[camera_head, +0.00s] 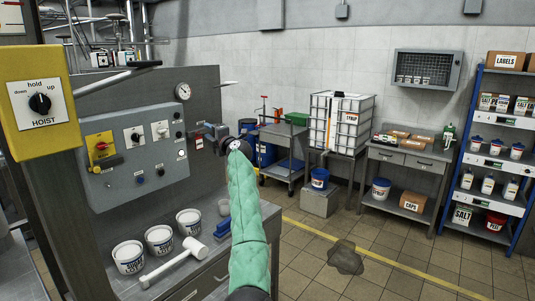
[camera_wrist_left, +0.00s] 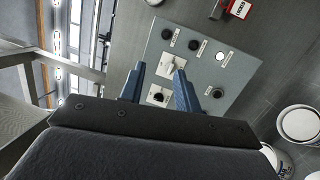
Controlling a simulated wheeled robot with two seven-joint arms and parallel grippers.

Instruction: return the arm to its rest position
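My left arm in a green sleeve rises from the bottom middle of the head view. Its dark gripper (camera_head: 207,136) is in front of the right end of a grey control panel (camera_head: 135,160). In the left wrist view, the two blue fingers of my left gripper (camera_wrist_left: 160,68) stand apart with nothing held between them. The panel (camera_wrist_left: 222,75), with switch plates and buttons, shows beyond the fingers. I cannot tell how far the fingertips are from it. My right gripper is in neither view.
A yellow hoist box (camera_head: 40,103) is close at the left. White tubs (camera_head: 160,240) and a white mallet (camera_head: 172,264) are on the bench below the panel. A dark puddle (camera_head: 345,257) is on the tiled floor. A blue shelf rack (camera_head: 487,150) stands far right.

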